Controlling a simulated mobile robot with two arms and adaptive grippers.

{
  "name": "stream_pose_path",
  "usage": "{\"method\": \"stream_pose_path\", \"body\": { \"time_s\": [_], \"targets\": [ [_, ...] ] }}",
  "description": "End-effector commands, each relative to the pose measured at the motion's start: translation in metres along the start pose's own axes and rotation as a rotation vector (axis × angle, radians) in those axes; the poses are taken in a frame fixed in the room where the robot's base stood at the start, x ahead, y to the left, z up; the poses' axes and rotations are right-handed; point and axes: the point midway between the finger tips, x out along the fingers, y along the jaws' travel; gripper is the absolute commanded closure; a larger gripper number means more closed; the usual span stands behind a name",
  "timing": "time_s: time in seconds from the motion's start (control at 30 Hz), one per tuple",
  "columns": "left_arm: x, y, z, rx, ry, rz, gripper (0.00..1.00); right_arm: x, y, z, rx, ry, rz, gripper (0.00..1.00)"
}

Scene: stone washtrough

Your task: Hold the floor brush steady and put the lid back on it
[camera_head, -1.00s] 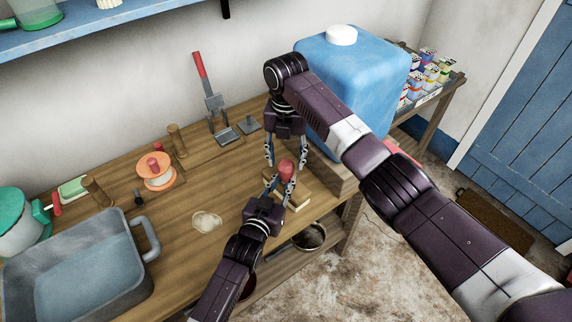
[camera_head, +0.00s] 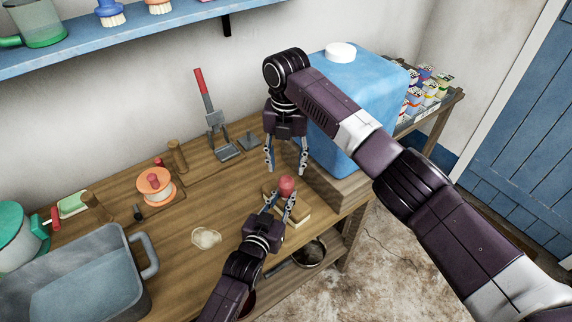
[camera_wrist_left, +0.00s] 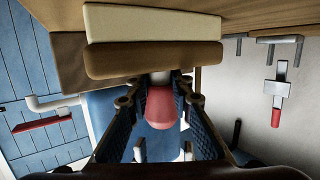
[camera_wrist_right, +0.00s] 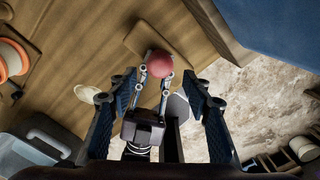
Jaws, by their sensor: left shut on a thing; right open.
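The floor brush (camera_head: 297,215) stands on the front right corner of the bench. It has a brown block, and its cream layer is toward the bench in the left wrist view (camera_wrist_left: 150,23). A red cap-like knob (camera_head: 287,184) sits on its short neck; I cannot tell if this is the lid. No separate lid shows. My left gripper (camera_head: 281,196) is shut on the brush at the neck, just under the red knob (camera_wrist_left: 161,108). My right gripper (camera_head: 286,171) is open and points down just above the knob, one finger on each side, apparently not touching it.
A large blue container (camera_head: 365,95) stands close to the right gripper. The bench between basin and brush is mostly clear.

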Motion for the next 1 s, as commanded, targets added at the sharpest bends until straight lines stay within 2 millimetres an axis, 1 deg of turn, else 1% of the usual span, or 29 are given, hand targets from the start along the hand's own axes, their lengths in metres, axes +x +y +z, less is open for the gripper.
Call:
{"method": "stream_pose_path", "body": {
  "time_s": [0.17, 0.27, 0.6, 0.7, 0.83, 1.0],
  "targets": [
    [0.0, 0.0, 0.0, 0.0, 0.0, 0.0, 1.0, 0.002, 0.0, 0.0, 0.0, 0.001, 0.0, 0.55],
    [0.0, 0.0, 0.0, 0.0, 0.0, 0.0, 1.0, 0.01, 0.0, -0.001, 0.0, 0.003, -0.001, 0.55],
    [0.0, 0.0, 0.0, 0.0, 0.0, 0.0, 1.0, 0.06, 0.0, -0.001, -0.001, 0.002, -0.001, 0.55],
    [0.0, 0.0, 0.0, 0.0, 0.0, 0.0, 1.0, 0.071, 0.001, -0.001, 0.0, 0.002, -0.001, 0.55],
    [0.0, 0.0, 0.0, 0.0, 0.0, 0.0, 1.0, 0.079, 0.001, -0.001, 0.0, 0.001, 0.0, 0.55],
    [0.0, 0.0, 0.0, 0.0, 0.0, 0.0, 1.0, 0.081, 0.001, 0.0, 0.0, 0.0, 0.0, 0.55]
  ]
}}
